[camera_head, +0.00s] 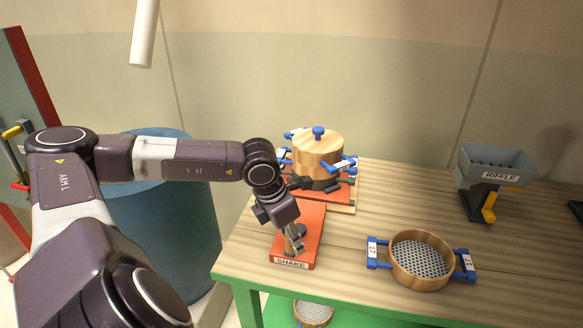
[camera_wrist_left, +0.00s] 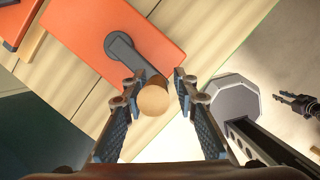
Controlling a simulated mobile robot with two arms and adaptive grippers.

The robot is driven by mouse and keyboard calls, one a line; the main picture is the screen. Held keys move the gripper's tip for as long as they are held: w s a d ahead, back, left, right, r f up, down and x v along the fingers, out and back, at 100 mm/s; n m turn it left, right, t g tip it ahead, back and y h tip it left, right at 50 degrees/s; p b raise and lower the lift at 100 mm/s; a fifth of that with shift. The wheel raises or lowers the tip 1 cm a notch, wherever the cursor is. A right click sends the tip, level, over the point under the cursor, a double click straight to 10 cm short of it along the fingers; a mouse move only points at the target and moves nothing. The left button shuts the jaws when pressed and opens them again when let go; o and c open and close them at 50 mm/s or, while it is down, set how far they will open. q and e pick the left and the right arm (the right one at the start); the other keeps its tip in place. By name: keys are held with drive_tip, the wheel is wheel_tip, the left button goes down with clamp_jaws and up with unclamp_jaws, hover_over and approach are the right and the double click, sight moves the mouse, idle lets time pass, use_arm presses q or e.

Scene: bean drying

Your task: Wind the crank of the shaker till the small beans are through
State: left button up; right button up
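The shaker has an orange-red base (camera_head: 312,222) labelled SHAKE at the table's near left. A round wooden stack with a lid (camera_head: 318,147), a blue knob and blue clamps stands at its far end. In the left wrist view a grey crank arm (camera_wrist_left: 124,52) on the orange plate ends in a round wooden knob (camera_wrist_left: 154,100). My left gripper (camera_wrist_left: 158,80) is open, its fingers on either side of the knob with gaps showing; contact is not visible. It hides much of the crank in the head view. A dark gripper-like part (camera_wrist_left: 298,103), probably my right gripper, shows at the wrist view's right edge.
A wooden sieve with a perforated bottom (camera_head: 420,258) and blue handles lies right of the shaker. A grey RIFFLE hopper (camera_head: 494,172) stands farther right. Another sieve (camera_head: 313,312) is below the tabletop. A blue barrel (camera_head: 165,235) stands left of the table (camera_head: 380,200).

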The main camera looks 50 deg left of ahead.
use_arm(q)
drive_tip(key=shift+o, duration=0.8)
drive_tip(key=shift+s+r, duration=0.1)
drive_tip(key=shift+r, duration=0.05)
drive_tip(key=shift+a, duration=0.15)
drive_tip(key=shift+a+b, duration=0.1)
drive_tip(key=shift+b, duration=0.2)
